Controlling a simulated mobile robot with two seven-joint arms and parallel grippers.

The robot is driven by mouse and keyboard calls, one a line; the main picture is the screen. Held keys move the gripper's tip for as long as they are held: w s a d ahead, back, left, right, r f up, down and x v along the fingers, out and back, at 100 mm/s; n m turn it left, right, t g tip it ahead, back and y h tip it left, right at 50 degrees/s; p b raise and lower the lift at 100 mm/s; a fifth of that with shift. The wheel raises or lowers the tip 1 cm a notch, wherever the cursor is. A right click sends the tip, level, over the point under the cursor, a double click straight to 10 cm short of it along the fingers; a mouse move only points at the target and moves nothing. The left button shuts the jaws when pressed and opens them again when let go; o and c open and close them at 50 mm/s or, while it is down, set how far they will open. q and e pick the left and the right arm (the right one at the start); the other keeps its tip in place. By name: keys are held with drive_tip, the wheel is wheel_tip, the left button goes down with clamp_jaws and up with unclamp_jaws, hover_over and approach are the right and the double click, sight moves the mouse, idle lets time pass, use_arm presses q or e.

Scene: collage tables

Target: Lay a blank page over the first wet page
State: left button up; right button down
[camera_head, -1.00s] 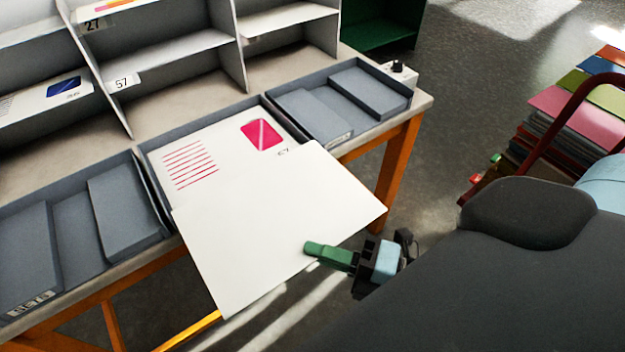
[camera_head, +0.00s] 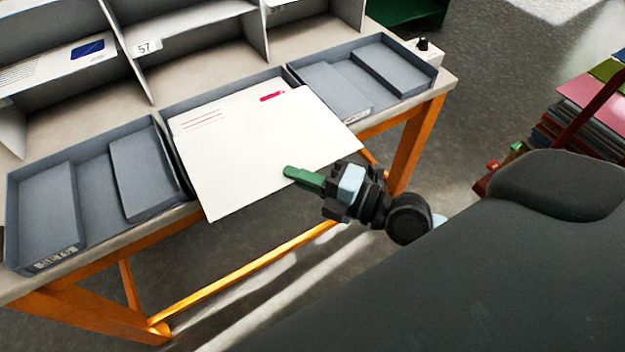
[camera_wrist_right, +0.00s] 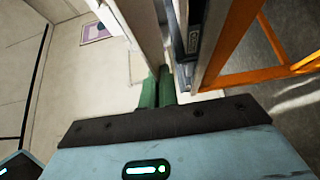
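A blank white page (camera_head: 262,150) is held out over the middle tray in the head view. It covers most of the printed wet page (camera_head: 235,104), whose far strip shows a pink patch and red lines. The blank page's near part overhangs the table's front edge. My right gripper (camera_head: 292,174) has its green fingers at the page's near right edge and is shut on it. In the right wrist view the green fingers (camera_wrist_right: 157,88) are close together, with pale sheet surfaces beyond them. Whether the two pages touch is unclear. My left gripper is not in view.
The middle grey tray's rim (camera_head: 222,90) shows behind the pages. A left tray (camera_head: 95,180) and a right tray (camera_head: 340,90) hold grey blocks. Grey shelves (camera_head: 190,60) stand behind. Stacked coloured boards (camera_head: 585,115) stand at the right. Open floor lies before the table.

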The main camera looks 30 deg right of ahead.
sight(274, 142)
drive_tip(key=w, duration=0.9)
drive_tip(key=shift+w+a+r, duration=0.1)
drive_tip(key=shift+w+a, duration=0.05)
drive_tip(key=shift+a, duration=0.05)
wheel_tip(274, 142, down, 3)
drive_tip(key=shift+w+r+b, duration=0.1)
drive_tip(key=shift+r+b, duration=0.1)
drive_tip(key=shift+b, duration=0.85)
drive_tip(key=shift+f+b, duration=0.3)
drive_tip(key=shift+b, duration=0.15)
drive_tip(key=shift+f+b, duration=0.35)
drive_tip(key=shift+b, duration=0.05)
drive_tip(key=shift+f+b, duration=0.3)
drive_tip(key=shift+b, duration=0.25)
drive_tip(key=c, duration=1.6)
unclamp_jaws()
drive_tip(key=shift+d, duration=0.1)
